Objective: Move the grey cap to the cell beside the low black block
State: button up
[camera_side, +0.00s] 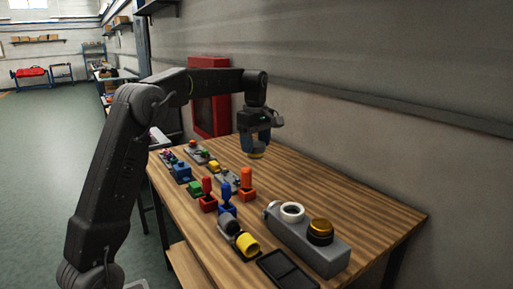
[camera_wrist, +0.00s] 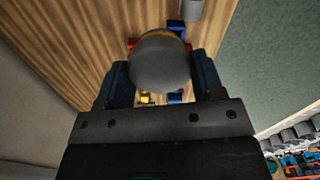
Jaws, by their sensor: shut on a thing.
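My gripper (camera_side: 257,145) is shut on the grey cap and holds it above the table, clear of the surface. The grey cap (camera_wrist: 160,62) shows as a smooth rounded top between the blue fingers in the wrist view. In the side view a yellowish band shows at its lower part (camera_side: 257,155). A flat black tray with two recesses (camera_side: 271,261) lies at the near table edge. I cannot tell for sure which thing is the low black block or which cell is beside it.
Several coloured handled pieces, including an orange one (camera_side: 247,187), stand left. The right table (camera_side: 375,212) is clear.

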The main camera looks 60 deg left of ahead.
jog(key=s+d+f, duration=0.4)
jog(key=s+f, duration=0.1)
jog(key=f, duration=0.2)
jog(key=s+d+f, duration=0.3)
jog(key=s+f, duration=0.2)
jog(key=f, duration=0.2)
jog(key=w+d+f, duration=0.2)
jog(key=d, duration=0.1)
jog(key=w+d+f, duration=0.2)
jog(key=d, duration=0.1)
jog(key=w+d+f, duration=0.1)
jog(key=d+f, duration=0.2)
jog(key=shift+w+d, duration=0.4)
jog(key=shift+d+f, duration=0.1)
jog(key=shift+f, duration=2)
jog(key=shift+f, duration=0.1)
jog(key=o, duration=1.1)
jog(key=shift+c, duration=0.2)
